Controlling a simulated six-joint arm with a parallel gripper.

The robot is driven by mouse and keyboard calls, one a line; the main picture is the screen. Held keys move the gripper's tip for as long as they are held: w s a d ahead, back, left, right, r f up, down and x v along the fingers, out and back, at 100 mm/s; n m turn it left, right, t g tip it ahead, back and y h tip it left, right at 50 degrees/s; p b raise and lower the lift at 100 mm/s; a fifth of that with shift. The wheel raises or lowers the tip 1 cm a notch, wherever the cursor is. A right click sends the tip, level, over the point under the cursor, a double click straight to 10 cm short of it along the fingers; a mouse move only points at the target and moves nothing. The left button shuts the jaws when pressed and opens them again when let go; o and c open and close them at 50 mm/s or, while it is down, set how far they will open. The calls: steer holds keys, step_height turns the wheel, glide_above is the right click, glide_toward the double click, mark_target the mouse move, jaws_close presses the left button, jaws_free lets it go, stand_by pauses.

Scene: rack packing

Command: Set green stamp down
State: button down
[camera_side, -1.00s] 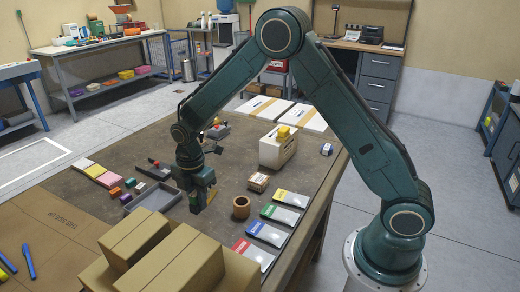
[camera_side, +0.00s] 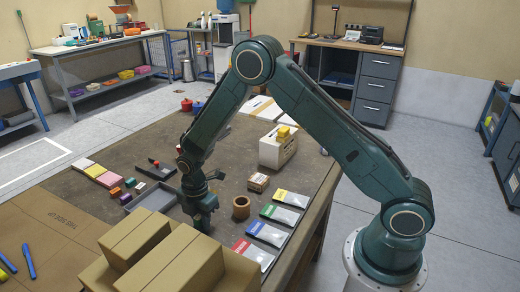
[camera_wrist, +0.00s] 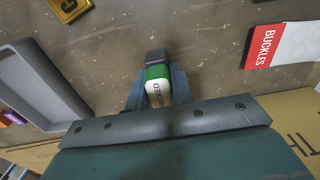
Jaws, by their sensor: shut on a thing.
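The green stamp (camera_wrist: 157,73) has a green band and a white side with dark letters, partly readable as "CKED". It sits between the two fingers of my gripper (camera_wrist: 158,90) in the wrist view, and the jaws are shut on it. In the side view my gripper (camera_side: 203,224) points down low over the brown table (camera_side: 225,160), just behind the cardboard boxes. The stamp cannot be made out there, and I cannot tell whether it touches the table.
A grey tray (camera_side: 152,198) lies left of my gripper, with small coloured blocks (camera_side: 128,190) beyond it. Cardboard boxes (camera_side: 150,240) stand close in front. Bare table surrounds the stamp.

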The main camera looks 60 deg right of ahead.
steer(key=shift+f, duration=0.2)
steer(key=c, duration=1.2)
jaws_free()
steer(key=shift+r, duration=0.1)
step_height(320, 180, up, 11)
steer(key=shift+r, duration=0.5)
